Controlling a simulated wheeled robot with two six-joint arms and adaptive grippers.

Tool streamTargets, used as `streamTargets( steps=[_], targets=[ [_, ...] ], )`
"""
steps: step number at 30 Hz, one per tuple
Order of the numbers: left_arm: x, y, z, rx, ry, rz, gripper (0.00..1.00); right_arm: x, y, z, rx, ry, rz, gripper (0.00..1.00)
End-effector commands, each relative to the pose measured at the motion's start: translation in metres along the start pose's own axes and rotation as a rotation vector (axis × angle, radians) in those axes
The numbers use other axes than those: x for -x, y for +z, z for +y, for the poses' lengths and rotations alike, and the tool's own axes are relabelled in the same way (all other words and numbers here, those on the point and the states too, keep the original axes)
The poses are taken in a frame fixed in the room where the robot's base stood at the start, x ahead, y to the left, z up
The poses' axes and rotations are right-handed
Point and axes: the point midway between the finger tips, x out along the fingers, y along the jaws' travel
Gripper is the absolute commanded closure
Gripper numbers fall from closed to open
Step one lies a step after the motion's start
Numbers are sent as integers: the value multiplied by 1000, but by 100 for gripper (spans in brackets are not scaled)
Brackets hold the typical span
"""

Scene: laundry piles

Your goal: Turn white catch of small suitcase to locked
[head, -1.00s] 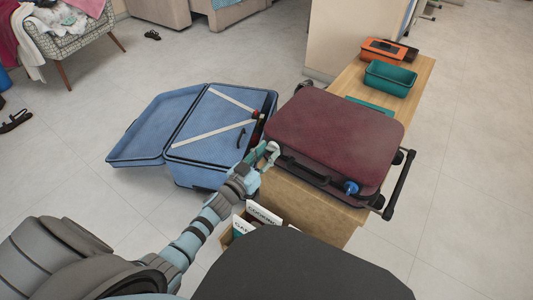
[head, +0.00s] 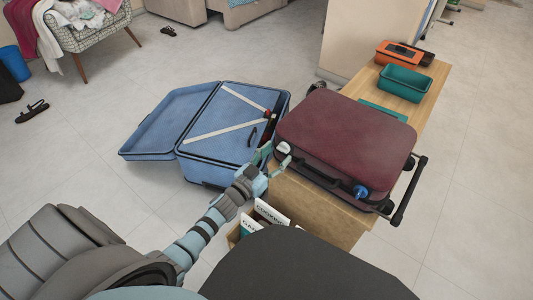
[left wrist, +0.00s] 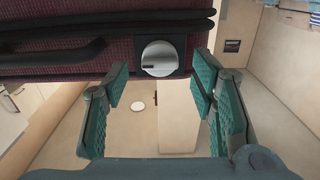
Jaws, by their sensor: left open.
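The small maroon suitcase (head: 345,135) lies flat on a wooden bench. Its white catch (head: 283,148) is on the front side, left of the handle (head: 320,176); a blue catch (head: 361,191) is to the right. In the left wrist view, the round white catch (left wrist: 160,57) sits on a dark plate, with a short dark horizontal mark on its left half. My left gripper (head: 277,160) is open just in front of the white catch. Its green fingers (left wrist: 160,88) stand apart on both sides of and below the catch, with nothing between them. My right gripper is not in view.
An open blue suitcase (head: 225,125) lies on the floor to the left. A teal bin (head: 404,83) and an orange box (head: 400,53) stand on the bench (head: 425,100) behind. A crate with books (head: 265,217) is near the bench front. The floor is otherwise mostly clear.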

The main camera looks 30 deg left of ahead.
Motion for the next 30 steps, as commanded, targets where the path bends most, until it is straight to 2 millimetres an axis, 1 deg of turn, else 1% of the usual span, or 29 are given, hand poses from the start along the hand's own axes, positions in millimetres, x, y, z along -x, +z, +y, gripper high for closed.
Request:
streamTargets(
  steps=[6, 9, 12, 16, 30],
  targets=[
    [59, 1, 0, -1, 2, -5, 48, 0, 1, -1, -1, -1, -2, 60],
    [84, 1, 0, 0, 2, -5, 48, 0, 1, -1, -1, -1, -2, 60],
    [100, 1, 0, -1, 1, -3, 48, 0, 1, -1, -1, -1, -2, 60],
    [108, 0, 0, -1, 0, -2, 48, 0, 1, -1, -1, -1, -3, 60],
    [107, 2, -1, -11, -2, -8, 48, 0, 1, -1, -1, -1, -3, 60]
  ],
)
